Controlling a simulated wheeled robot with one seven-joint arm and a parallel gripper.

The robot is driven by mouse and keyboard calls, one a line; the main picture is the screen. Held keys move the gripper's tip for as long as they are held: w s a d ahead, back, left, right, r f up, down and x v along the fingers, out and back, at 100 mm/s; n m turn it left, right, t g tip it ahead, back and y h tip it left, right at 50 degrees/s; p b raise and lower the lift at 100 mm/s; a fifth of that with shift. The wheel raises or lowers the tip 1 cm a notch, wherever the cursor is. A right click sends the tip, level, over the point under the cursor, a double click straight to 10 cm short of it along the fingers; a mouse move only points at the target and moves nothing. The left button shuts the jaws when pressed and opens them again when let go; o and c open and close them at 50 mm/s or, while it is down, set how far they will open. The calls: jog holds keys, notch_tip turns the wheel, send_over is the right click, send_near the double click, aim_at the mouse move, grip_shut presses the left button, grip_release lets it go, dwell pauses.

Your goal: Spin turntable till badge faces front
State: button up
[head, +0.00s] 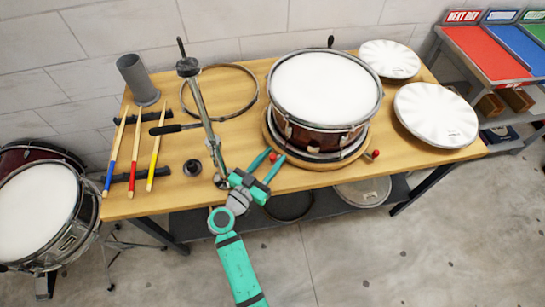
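A round wooden turntable (335,163) sits near the front edge of the bench. A drum (322,91) with a white head and dark red shell rests on it. One red knob (376,154) shows at the turntable's right front. Another red knob (272,156) shows at its left front, close to my gripper. My gripper (275,155) is teal, with its two fingers apart at the turntable's left front edge. The left red knob appears between the fingertips; contact cannot be told. I see no clear badge on the visible part of the shell.
A metal stand (198,98) rises left of my gripper. A hoop (219,92), drumsticks (135,150) and a grey cup (138,80) lie to the left on the bench (215,190). Coloured bins (487,53) stand at far right.

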jog(key=v, duration=1)
jog(key=shift+s+a, duration=0.1)
jog(key=shift+s, duration=0.1)
